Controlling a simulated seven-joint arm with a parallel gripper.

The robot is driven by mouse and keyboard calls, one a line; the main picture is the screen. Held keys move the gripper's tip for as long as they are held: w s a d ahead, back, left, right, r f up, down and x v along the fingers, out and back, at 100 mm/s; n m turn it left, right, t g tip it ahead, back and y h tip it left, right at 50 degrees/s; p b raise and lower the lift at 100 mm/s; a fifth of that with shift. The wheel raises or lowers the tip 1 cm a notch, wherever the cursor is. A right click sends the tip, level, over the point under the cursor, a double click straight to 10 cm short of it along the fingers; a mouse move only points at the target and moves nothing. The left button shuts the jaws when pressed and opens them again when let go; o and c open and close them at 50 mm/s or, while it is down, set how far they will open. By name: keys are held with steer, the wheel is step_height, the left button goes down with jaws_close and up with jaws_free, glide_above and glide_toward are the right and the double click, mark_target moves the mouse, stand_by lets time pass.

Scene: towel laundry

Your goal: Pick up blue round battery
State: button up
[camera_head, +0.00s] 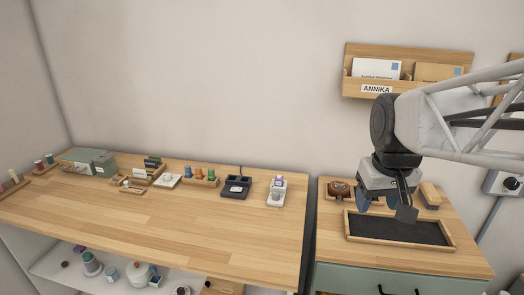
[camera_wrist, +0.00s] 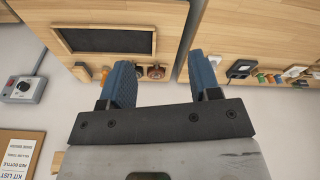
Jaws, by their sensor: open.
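I cannot make out a blue round battery for certain in either view. The small items on the long wooden table (camera_head: 150,220) are too small to tell apart. My gripper (camera_head: 385,203) is open and empty, above the small cabinet at the right, in front of the wall. In the wrist view its two blue-padded fingers (camera_wrist: 162,78) stand wide apart with nothing held between them. A black charger-like device (camera_head: 236,187) and a pale device with a purple top (camera_head: 277,191) stand at the table's right end, to the left of my gripper.
A black-lined wooden tray (camera_head: 352,234) lies on the cabinet below my gripper, with a brown round item (camera_head: 339,188) and a wooden brush-like item (camera_head: 430,193) behind it. A rack with coloured pegs (camera_head: 200,182) stands mid-table. A gap separates table and cabinet. The table's front is clear.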

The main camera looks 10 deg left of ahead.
steer(key=w+a+r+n, duration=0.2)
steer(key=w+a+n, duration=0.1)
steer(key=w+a, duration=1)
steer(key=n+g, duration=0.2)
steer(key=n, duration=0.8)
glide_above(187, 167)
steer(key=f, duration=1.7)
steer(key=shift+w+d+f, duration=0.2)
steer(key=shift+w+f, duration=0.05)
steer(key=shift+a+f, duration=0.15)
steer(key=shift+a, duration=0.15)
steer(key=shift+f, duration=0.1)
steer(key=shift+f, duration=1.15)
steer(key=shift+f, duration=0.15)
steer(key=shift+d+f, duration=0.1)
steer(key=shift+f, duration=2.4)
